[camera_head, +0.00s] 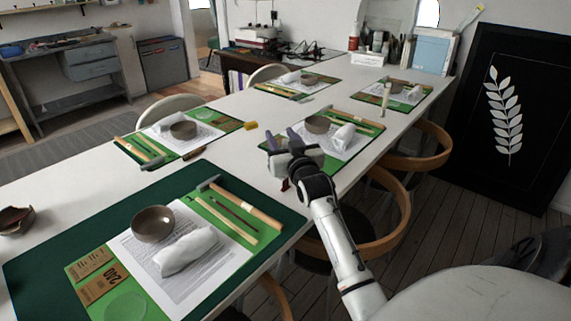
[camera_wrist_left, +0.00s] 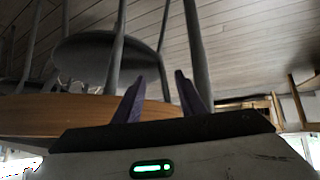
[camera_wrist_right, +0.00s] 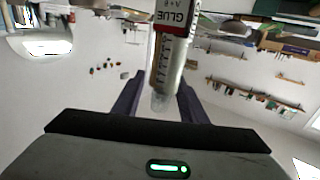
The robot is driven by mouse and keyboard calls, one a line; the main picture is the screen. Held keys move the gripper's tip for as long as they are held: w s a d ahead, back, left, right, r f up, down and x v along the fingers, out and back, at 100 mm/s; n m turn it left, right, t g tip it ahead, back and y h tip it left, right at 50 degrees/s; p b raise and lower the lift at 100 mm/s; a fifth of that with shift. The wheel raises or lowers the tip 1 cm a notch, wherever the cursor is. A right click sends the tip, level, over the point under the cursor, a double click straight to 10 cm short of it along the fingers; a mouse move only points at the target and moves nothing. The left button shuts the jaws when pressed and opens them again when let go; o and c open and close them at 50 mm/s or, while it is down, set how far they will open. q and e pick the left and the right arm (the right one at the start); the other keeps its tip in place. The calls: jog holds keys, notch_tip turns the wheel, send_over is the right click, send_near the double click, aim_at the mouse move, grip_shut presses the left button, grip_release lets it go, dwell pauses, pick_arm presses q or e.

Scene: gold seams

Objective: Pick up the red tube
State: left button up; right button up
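The red tube is a clear glue syringe with a red label; it shows large in the right wrist view (camera_wrist_right: 172,55), its tip between my right fingers. In the head view, a small dark red part (camera_head: 285,185) shows just under my right gripper; the rest seems hidden behind it. My right gripper (camera_head: 281,140) is over the table's right edge, its fingers spread. In the right wrist view, a narrow gap shows between the tube and the left-hand finger; contact on the other side is unclear. My left gripper (camera_wrist_left: 159,85) is open and empty, below table height near a chair.
The long white table (camera_head: 235,155) carries several green place settings. The nearest mat (camera_head: 50,230) holds a brown bowl (camera_head: 152,224), a white wrapped bundle (camera_head: 186,250) and wooden tools. Chairs (camera_head: 385,210) crowd the right side. A black framed panel (camera_head: 510,120) stands beyond them.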

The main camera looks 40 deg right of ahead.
grip_shut()
dwell(0.4)
